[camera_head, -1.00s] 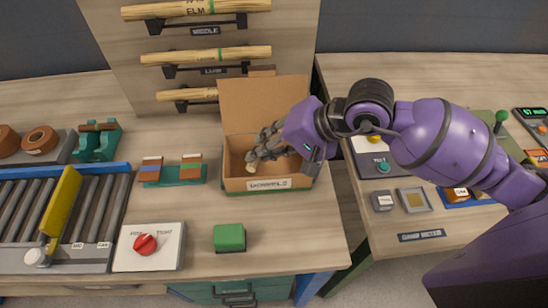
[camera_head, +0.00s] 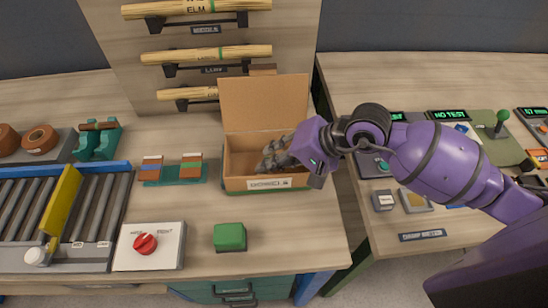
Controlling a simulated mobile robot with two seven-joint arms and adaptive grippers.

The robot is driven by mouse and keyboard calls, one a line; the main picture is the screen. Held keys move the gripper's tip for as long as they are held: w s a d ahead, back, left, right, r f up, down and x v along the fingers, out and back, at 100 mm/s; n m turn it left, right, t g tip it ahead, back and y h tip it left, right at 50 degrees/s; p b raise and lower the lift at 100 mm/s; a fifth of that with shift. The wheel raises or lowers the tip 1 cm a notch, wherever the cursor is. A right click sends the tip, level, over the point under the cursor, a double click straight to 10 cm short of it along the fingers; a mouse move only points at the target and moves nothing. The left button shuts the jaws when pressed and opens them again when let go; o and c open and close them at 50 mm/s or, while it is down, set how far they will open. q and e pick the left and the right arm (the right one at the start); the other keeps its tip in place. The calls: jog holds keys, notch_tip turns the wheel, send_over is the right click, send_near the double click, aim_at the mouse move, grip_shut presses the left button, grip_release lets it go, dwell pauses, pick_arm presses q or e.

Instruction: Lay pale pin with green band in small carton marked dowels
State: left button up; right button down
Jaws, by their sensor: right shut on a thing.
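The small open carton (camera_head: 237,185) stands on the left bench, its back flap raised and a label on its front that is too blurred to read surely. My right gripper (camera_head: 268,160) reaches into it from the right, fingers down between the walls. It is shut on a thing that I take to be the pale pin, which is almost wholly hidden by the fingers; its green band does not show. I cannot tell whether the pin touches the carton floor. My left gripper is not in view.
Wooden rods (camera_head: 205,53) lie on wall brackets behind. Left of the carton are a teal holder with banded blocks (camera_head: 191,166) and a roller conveyor (camera_head: 110,205). A green block (camera_head: 229,237) and a red-knob box (camera_head: 150,247) stand in front. A gap separates the right bench.

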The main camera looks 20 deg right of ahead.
jog(key=shift+f, duration=0.35)
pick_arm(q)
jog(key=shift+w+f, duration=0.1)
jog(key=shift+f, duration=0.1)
pick_arm(e)
jog(key=c, duration=1.7)
grip_release()
jog(key=shift+o, duration=0.2)
jog(key=shift+r, duration=0.1)
jog(key=shift+r, duration=0.25)
jog(key=shift+r+p, duration=0.4)
jog(key=shift+r, duration=0.15)
jog(key=v, duration=0.5)
jog(key=shift+d+f+b, duration=0.25)
jog(key=shift+f+b, duration=0.05)
jog(key=shift+f, duration=0.05)
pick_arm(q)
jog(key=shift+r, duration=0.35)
pick_arm(e)
jog(key=v, duration=0.7)
jog(key=shift+a, duration=0.2)
